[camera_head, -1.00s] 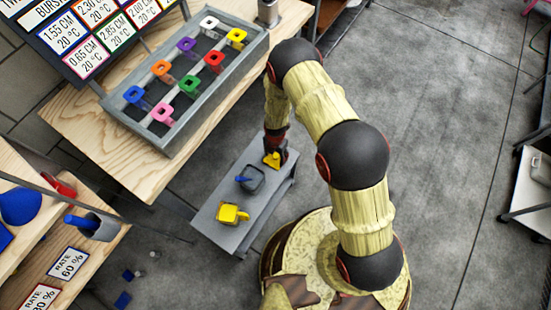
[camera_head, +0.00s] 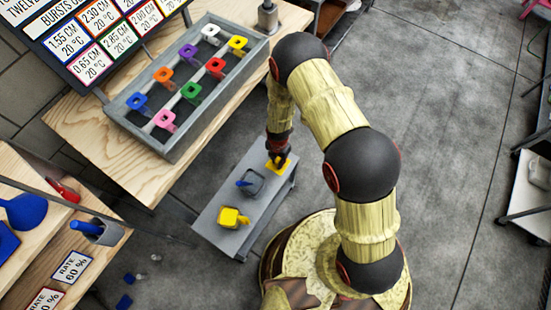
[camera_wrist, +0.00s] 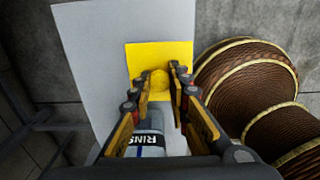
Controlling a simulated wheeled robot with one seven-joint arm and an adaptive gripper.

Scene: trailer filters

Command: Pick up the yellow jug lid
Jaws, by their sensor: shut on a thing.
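The yellow jug lid is a flat square plate with a small round knob in the wrist view (camera_wrist: 182,55). In the head view the lid (camera_head: 284,167) shows below my gripper (camera_head: 278,158), over the far end of the grey bench. In the wrist view my gripper (camera_wrist: 159,78) has its fingertips on both sides of the knob and is shut on it. Whether the lid touches the bench is hard to tell. A yellow jug (camera_head: 231,217) stands at the near end of the bench.
A dark grey container with a blue part (camera_head: 250,183) stands mid-bench. A grey rack of coloured pieces (camera_head: 120,112) sits on the wooden table (camera_head: 110,160) to the left. Open floor lies right of my arm.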

